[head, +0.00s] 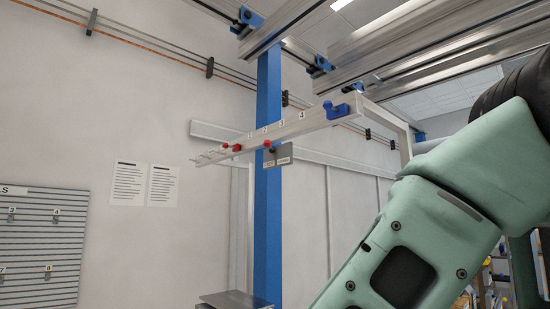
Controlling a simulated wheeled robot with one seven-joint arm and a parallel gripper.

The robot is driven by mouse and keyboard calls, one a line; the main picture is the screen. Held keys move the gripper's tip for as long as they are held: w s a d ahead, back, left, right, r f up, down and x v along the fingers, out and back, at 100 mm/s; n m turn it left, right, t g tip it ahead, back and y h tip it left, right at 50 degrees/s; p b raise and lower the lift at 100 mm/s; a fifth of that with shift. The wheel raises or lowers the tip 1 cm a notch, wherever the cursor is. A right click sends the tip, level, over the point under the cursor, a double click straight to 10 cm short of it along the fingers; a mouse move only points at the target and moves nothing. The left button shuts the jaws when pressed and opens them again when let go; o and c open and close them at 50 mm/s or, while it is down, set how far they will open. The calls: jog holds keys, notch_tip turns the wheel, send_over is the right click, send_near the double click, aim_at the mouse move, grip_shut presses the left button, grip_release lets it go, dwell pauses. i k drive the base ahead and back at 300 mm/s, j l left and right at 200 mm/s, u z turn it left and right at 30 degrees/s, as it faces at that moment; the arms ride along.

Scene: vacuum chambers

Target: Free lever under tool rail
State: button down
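A silver tool rail (300,124) runs overhead from the upper right down to the left, with number labels 1 to 4 along its side. Under its middle, in front of the blue post, hangs a small grey plate (273,157) with a dark knob and a red tip (271,144) near its top. Its small label is too small to read, and I cannot tell the lever's position. Red fittings (231,148) sit farther left on the rail. A blue block (336,111) sits at its right part. My arm fills the right side; my gripper is out of view.
A blue post (268,220) stands behind the rail. A grey metal surface (235,299) is at the bottom centre. A slatted panel (42,245) with numbered labels hangs at left, beside two paper sheets (145,185). Aluminium beams cross overhead.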

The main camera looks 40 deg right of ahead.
aim_at(267, 143)
jog(key=i+j+z, duration=0.25)
jog(key=i, duration=0.15)
jog(key=i+j+z, duration=0.2)
jog(key=i, duration=0.2)
jog(key=l, duration=0.1)
